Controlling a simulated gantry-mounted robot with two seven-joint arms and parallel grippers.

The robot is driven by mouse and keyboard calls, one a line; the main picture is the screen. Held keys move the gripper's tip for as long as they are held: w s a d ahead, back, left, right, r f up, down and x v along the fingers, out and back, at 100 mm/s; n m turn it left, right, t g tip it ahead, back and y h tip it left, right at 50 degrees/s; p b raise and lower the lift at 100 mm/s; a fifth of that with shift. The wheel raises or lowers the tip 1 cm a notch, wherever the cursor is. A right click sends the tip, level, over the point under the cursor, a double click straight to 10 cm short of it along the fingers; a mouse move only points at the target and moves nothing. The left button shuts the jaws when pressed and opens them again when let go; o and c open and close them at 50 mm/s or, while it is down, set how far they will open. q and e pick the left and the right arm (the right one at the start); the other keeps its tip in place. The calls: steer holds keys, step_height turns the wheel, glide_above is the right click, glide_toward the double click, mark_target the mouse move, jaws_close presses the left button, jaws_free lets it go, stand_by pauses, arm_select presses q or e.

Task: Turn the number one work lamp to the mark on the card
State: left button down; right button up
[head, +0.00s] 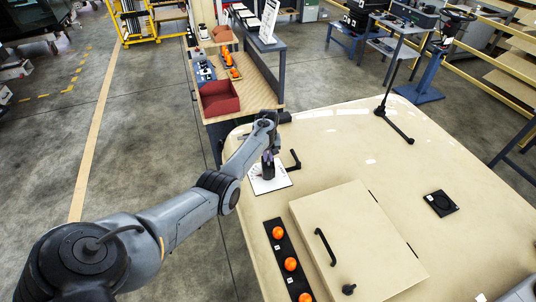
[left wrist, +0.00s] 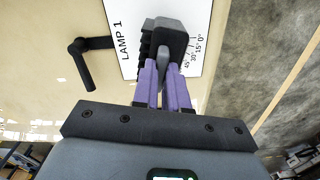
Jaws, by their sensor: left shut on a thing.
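The number one work lamp (left wrist: 165,38) is a dark block with a ribbed side, standing over its white card (left wrist: 204,22) in the left wrist view. The card reads LAMP 1 and carries a scale with 45°, 30°, 15° and 0° along its edge. My left gripper (left wrist: 163,72) has its purple fingers closed on the lamp. In the head view the left gripper (head: 268,155) is above the card (head: 272,184) at the panel's far left corner, with the dark lamp (head: 268,170) below it. The lamp partly covers the card, and I cannot tell its exact angle. My right gripper is out of view.
A black bent handle (head: 295,160) stands close beside the card. Orange buttons (head: 290,264) on a black strip and a raised hatch (head: 358,240) with a handle lie nearer. A bench with a red bin (head: 219,98) stands beyond the panel. The panel's right part is mostly clear.

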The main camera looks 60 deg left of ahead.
arm_select(q)
steer(key=shift+m+p, duration=0.6)
steer(key=shift+m, duration=0.9)
steer(key=c, duration=1.2)
jaws_free()
steer(key=shift+o, duration=0.2)
steer(key=shift+r, duration=0.1)
steer(key=shift+r, duration=0.25)
step_height(320, 180, up, 10)
